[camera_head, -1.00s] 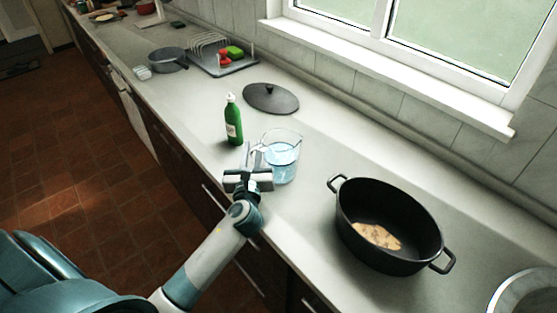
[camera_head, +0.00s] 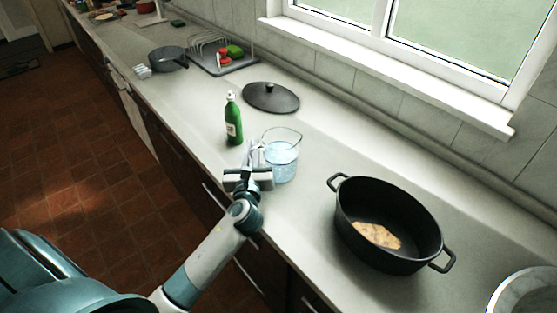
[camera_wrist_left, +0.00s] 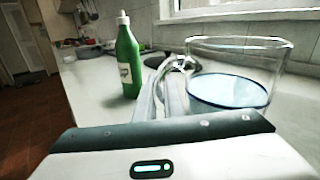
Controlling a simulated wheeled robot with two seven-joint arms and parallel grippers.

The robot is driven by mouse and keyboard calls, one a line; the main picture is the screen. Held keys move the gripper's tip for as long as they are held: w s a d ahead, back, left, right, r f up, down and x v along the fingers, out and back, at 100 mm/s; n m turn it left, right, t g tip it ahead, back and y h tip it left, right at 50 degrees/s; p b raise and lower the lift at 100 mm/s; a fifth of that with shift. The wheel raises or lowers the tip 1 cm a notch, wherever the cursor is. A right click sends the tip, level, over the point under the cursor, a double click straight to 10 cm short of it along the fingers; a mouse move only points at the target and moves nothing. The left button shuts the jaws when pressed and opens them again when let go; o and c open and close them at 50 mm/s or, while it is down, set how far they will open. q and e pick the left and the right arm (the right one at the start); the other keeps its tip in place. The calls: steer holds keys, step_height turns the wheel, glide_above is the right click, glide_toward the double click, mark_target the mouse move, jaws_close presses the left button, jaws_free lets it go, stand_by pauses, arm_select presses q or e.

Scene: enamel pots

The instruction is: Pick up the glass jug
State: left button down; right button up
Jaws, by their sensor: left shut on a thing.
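The glass jug (camera_head: 284,161) stands upright on the counter with blue-tinted liquid in it. It also shows at the right of the left wrist view (camera_wrist_left: 232,85), with its handle toward my gripper. My left gripper (camera_head: 254,156) is at the jug's handle side, and its fingers (camera_wrist_left: 172,90) are closed on the handle in the left wrist view. The exact contact is partly hidden by the fingers. The jug appears to rest on the counter. My right gripper is not in view.
A green bottle (camera_head: 233,120) stands just behind and left of the jug. A black pot (camera_head: 388,224) with food inside is to the right. A dark lid (camera_head: 270,97) lies behind. A dish rack (camera_head: 222,62) and grey pan (camera_head: 168,58) are farther back on the counter (camera_head: 325,155).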

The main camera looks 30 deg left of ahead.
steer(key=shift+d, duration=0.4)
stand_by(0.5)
arm_select(q)
steer(key=shift+r, duration=0.1)
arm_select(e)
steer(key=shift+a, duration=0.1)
arm_select(q)
steer(key=shift+r, duration=0.2)
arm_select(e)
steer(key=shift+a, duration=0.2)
arm_select(q)
steer(key=shift+r, duration=0.1)
